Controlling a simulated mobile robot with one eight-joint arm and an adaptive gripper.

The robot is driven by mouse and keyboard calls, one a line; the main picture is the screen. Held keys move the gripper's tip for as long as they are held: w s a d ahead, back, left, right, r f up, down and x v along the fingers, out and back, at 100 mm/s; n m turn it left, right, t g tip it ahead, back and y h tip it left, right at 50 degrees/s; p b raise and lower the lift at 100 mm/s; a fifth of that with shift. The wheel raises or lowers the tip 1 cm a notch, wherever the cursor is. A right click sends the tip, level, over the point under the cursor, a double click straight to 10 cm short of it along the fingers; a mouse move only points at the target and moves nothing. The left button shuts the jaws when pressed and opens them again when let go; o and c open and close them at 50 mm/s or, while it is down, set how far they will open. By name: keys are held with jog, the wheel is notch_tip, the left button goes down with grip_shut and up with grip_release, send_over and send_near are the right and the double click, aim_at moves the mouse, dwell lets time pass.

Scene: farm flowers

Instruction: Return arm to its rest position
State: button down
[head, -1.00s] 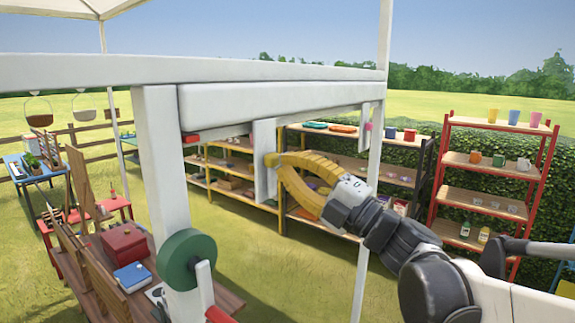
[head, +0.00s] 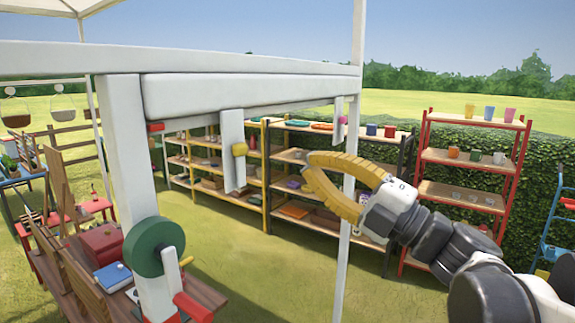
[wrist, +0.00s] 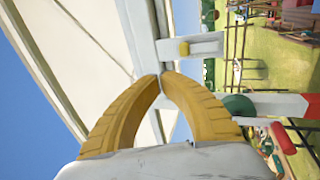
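My gripper (head: 308,164) has two curved yellow fingers. Their tips meet, and nothing shows between them. It is raised in the middle right of the head view, pointing left, with my arm reaching in from the lower right. It stands apart to the right of a white hanging slat (head: 232,170) with a yellow knob (head: 240,149). In the wrist view the fingertips (wrist: 161,76) meet in front of the white frame, and the yellow knob (wrist: 183,48) shows just beyond them.
A white beam (head: 230,98) and post (head: 125,150) with a green wheel (head: 154,246) stand at left. A thin white pole (head: 350,200) is near my gripper. Shelves (head: 285,185) and a red rack (head: 470,155) stand behind. Open grass lies below.

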jog(key=w+d+f+m+t+h+b, duration=0.4)
jog(key=d+f+m+t+h+b, duration=0.4)
jog(key=d+f+m+h+b, duration=0.55)
jog(key=s+d+f+m+g+h+b, duration=0.1)
jog(key=f+m+g+h+b, duration=0.15)
jog(key=f, duration=0.45)
jog(key=s+d+f+m+g+h+b, duration=0.1)
jog(key=f+m+b, duration=0.25)
jog(key=f, duration=0.25)
jog(key=d+f+m+g+h+b, duration=0.1)
jog(key=d+f+m+h+b, duration=0.1)
jog(key=f+m, duration=0.35)
jog(key=s+a+f+m+g+b, duration=0.1)
jog(key=s+f+g+b, duration=0.2)
jog(key=f, duration=0.8)
jog(key=s+a+f+m+g+y+b, duration=0.1)
jog(key=s+f+b, duration=0.4)
jog(key=f, duration=0.6)
jog(key=s+a+f+m+g+b, duration=0.1)
jog(key=s+a+f+g+b, duration=0.2)
jog(key=f, duration=0.9)
jog(key=s+g+b, duration=0.1)
jog(key=s+g, duration=0.2)
jog(key=s, duration=0.2)
jog(key=shift+a+y, duration=0.25)
jog(key=shift+y, duration=0.05)
